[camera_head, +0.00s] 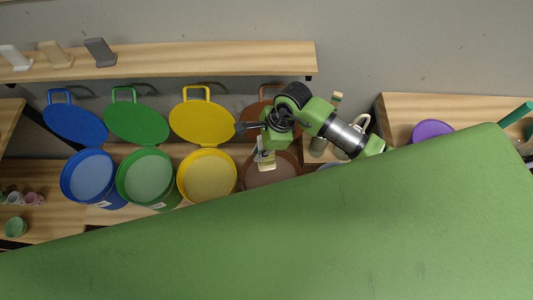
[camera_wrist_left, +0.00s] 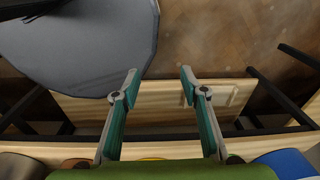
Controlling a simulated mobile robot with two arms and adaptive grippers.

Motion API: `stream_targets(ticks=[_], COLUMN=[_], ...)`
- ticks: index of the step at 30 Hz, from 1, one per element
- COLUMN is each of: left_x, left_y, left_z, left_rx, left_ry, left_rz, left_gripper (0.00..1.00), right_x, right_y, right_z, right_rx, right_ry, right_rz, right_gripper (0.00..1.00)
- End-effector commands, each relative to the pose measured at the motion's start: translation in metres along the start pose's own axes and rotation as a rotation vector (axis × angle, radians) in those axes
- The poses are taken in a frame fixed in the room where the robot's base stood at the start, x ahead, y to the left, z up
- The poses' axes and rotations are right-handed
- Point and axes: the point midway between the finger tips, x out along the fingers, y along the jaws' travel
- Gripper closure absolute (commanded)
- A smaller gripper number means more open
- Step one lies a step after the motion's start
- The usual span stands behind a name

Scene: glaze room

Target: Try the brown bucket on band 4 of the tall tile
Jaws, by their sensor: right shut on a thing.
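The brown bucket (camera_head: 283,172) stands open at the right end of the row of buckets, with its brown lid (camera_head: 252,112) tipped up behind it. My right gripper (camera_head: 265,146) is above the bucket, pointing down. It is shut on a pale, cream tile (camera_head: 266,160) that hangs over the bucket's mouth. The tile's bands are too small to tell, and I cannot tell whether its lower end is in the glaze. My left gripper (camera_wrist_left: 160,82) is open and empty in the left wrist view, above a wooden surface.
Blue (camera_head: 88,176), green (camera_head: 147,176) and yellow (camera_head: 208,176) open buckets stand left of the brown one. A wall shelf (camera_head: 180,62) with three small tiles runs above them. A purple round thing (camera_head: 432,130) lies on the right shelf. Small cups stand at far left.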

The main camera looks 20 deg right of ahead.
Motion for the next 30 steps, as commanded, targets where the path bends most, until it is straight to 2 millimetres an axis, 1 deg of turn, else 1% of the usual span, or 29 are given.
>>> stream_targets(ticks=[1,4,8,11,14,30], left_x=[-0.003,-0.005,-0.003,0.003,0.014,0.081], left_y=[0.003,0.009,0.012,0.012,0.011,0.006], left_z=[-0.001,-0.002,-0.002,-0.002,-0.001,0.006], left_rx=[0.000,0.001,0.002,0.002,0.002,-0.001], left_ry=[0.000,0.002,0.002,0.002,0.002,0.002], left_rz=[0.004,0.011,0.014,0.014,0.013,0.005], left_gripper=[0.60,0.60,0.60,0.60,0.60,0.60], right_x=[0.004,0.011,0.017,0.026,0.037,0.116], right_y=[0.006,0.010,0.012,0.013,0.013,0.013], right_z=[-0.006,-0.017,-0.024,-0.027,-0.031,-0.058], right_rx=[0.049,0.119,0.159,0.164,0.163,0.158], right_ry=[-0.003,-0.001,-0.001,-0.002,-0.002,0.001], right_rz=[-0.011,-0.038,-0.053,-0.054,-0.054,-0.054], right_gripper=[1.00,1.00,1.00,1.00,1.00,1.00])
